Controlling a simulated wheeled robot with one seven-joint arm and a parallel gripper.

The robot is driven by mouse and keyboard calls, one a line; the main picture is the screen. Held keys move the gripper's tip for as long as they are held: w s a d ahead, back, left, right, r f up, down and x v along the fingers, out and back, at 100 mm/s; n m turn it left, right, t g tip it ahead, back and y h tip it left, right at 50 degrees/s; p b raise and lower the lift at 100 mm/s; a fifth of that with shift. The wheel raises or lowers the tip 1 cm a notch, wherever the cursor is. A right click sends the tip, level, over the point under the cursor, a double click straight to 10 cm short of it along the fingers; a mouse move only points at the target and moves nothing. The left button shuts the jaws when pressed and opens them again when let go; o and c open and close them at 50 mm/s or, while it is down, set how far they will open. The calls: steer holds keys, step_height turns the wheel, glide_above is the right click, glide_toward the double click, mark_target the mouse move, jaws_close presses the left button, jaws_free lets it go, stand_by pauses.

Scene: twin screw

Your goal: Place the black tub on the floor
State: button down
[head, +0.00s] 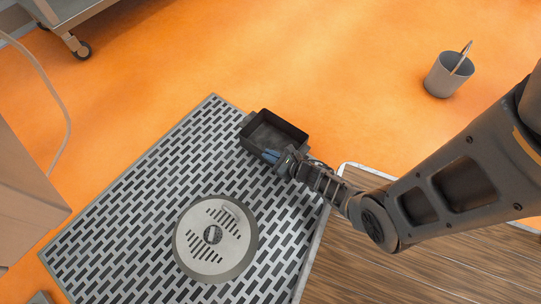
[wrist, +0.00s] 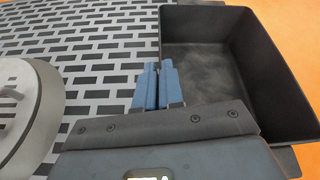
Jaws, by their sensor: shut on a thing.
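The black tub (head: 273,133) is a shallow, empty rectangular box. In the head view it is at the far right corner of the perforated grey metal surface, with the orange floor (head: 300,60) beyond it. In the wrist view the tub (wrist: 205,55) fills the upper right. My gripper (head: 270,156) is at the tub's near left side, and its blue fingers (wrist: 158,85) are closed on the tub's wall. I cannot tell whether the tub touches the metal surface or hangs above it.
A round grey slotted disc (head: 212,238) lies on the perforated surface (head: 130,215). A wooden top (head: 400,275) is at the lower right. A grey bucket (head: 448,75) with a handled tool stands on the floor. A wheeled cart (head: 75,15) is at the upper left. The floor between is clear.

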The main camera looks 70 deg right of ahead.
steer(key=c, duration=1.7)
jaws_free()
steer(key=shift+f, duration=0.25)
steer(key=o, duration=0.4)
steer(key=shift+o, duration=0.2)
steer(key=shift+r, duration=0.15)
